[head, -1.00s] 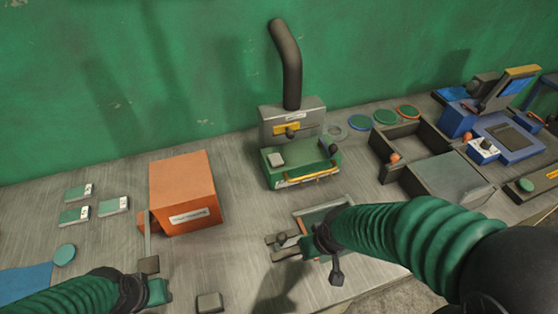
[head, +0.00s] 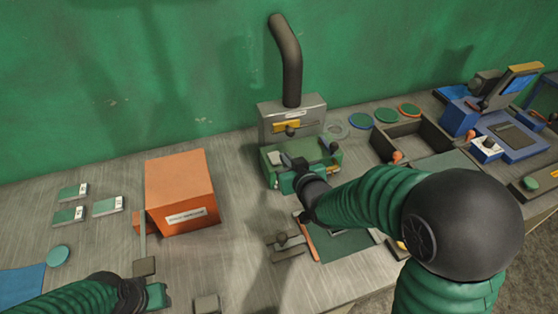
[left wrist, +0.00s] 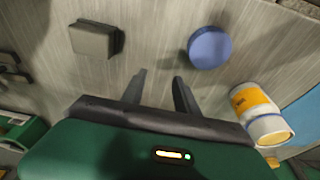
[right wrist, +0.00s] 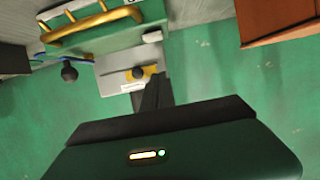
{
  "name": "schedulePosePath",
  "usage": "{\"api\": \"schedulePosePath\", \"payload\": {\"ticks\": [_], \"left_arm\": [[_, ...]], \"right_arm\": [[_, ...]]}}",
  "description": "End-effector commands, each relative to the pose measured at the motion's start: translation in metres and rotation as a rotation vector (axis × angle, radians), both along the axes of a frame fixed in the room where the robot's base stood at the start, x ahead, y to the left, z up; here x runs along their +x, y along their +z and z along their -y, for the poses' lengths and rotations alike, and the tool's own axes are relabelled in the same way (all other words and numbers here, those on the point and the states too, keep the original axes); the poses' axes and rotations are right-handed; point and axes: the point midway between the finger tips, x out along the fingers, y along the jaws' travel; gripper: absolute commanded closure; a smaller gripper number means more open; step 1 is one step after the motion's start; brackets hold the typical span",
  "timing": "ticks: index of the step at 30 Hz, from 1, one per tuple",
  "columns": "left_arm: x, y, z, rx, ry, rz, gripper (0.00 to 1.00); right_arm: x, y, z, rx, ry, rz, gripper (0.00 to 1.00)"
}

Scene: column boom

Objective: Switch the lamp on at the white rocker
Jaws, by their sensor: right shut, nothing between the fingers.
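A small whitish block (head: 275,158), which looks like the rocker, sits on the top left of a green machine (head: 330,153). It also shows in the right wrist view (right wrist: 152,36). My right gripper (head: 291,162) is shut and empty, close beside this block; its fingers show in the right wrist view (right wrist: 158,80), apart from the block in the picture. Whether they touch it I cannot tell. My left gripper (left wrist: 160,76) is open and empty above the bench at the left. I cannot pick out a lamp for certain.
Behind the green machine stands a grey box (head: 292,117) with a yellow plate, a knob and a dark pipe. An orange box (head: 180,185) stands to the left. A dark open tray (head: 430,130) and a blue device (head: 515,140) lie to the right. A bottle (left wrist: 262,112) lies near my left gripper.

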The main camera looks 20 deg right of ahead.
Motion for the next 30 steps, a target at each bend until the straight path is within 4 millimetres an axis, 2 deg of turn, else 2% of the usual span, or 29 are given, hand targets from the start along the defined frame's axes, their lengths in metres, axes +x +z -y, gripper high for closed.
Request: {"api": "schedulePosePath", "payload": {"ticks": [10, 12, 18, 30], "left_arm": [[0.000, 0.005, 0.000, 0.000, 0.000, 0.000, 0.64], [0.000, 0.004, 0.000, 0.000, 0.000, 0.000, 0.64], [0.000, 0.003, 0.000, 0.000, 0.000, 0.000, 0.64], [0.000, 0.001, 0.000, 0.000, 0.000, 0.000, 0.64]], "right_arm": [[0.071, -0.028, -0.003, 0.000, 0.001, -0.002, 1.00], [0.068, -0.043, -0.003, 0.000, 0.001, -0.006, 1.00], [0.064, -0.064, -0.002, 0.000, 0.000, -0.002, 1.00], [0.064, -0.069, -0.002, 0.000, 0.000, 0.000, 1.00]]}}
